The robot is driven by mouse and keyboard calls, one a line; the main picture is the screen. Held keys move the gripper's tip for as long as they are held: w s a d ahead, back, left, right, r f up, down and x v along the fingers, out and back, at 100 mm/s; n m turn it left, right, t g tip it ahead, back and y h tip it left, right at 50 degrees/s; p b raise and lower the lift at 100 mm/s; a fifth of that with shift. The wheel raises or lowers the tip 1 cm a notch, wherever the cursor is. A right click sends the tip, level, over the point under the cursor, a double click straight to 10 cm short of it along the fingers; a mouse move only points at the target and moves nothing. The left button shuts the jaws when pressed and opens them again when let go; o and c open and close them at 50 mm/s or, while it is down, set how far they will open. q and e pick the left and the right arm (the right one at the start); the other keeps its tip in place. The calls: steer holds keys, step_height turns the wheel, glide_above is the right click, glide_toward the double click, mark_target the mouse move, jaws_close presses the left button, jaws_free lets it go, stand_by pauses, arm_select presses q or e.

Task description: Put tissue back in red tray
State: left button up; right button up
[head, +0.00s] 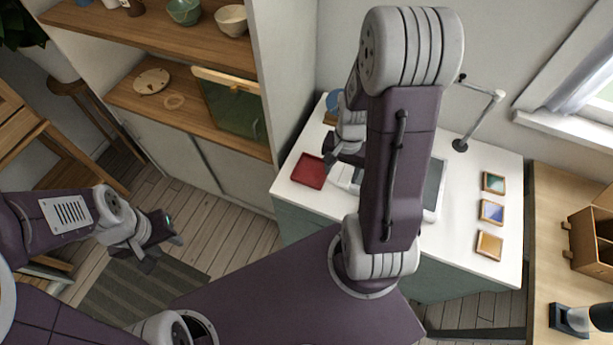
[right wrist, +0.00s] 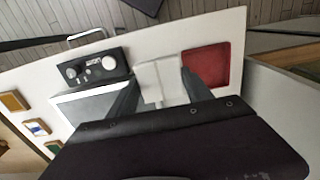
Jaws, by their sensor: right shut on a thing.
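The red tray (head: 308,171) lies empty at the left end of the white counter; it also shows in the right wrist view (right wrist: 206,66). My right gripper (right wrist: 158,88) is shut on the white tissue (right wrist: 160,76), which shows between its fingers just beside the tray, outside it. In the head view my right gripper (head: 340,156) is partly hidden by its own arm, and a white part of the tissue (head: 343,176) shows below it. Whether the tissue touches the counter I cannot tell. My left gripper (head: 163,250) is open and empty above the floor.
A grey panel (head: 435,190) lies on the white counter (head: 465,240). A black unit with knobs (right wrist: 90,67) stands near the tissue. Several small framed tiles (head: 491,211) and a lamp (head: 461,144) are at the right. A shelf cabinet (head: 200,150) stands left.

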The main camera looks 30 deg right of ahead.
steer(key=shift+w+f, duration=0.1)
steer(key=shift+w, duration=0.15)
glide_above(311, 172)
step_height(311, 172, down, 7)
steer(key=shift+r+p, duration=0.1)
steer(key=shift+p, duration=0.35)
step_height(311, 172, down, 4)
steer(key=shift+s+r, duration=0.1)
steer(key=shift+r, duration=0.05)
steer(key=shift+f, duration=0.25)
steer(key=o, duration=1)
steer(key=shift+o, duration=0.2)
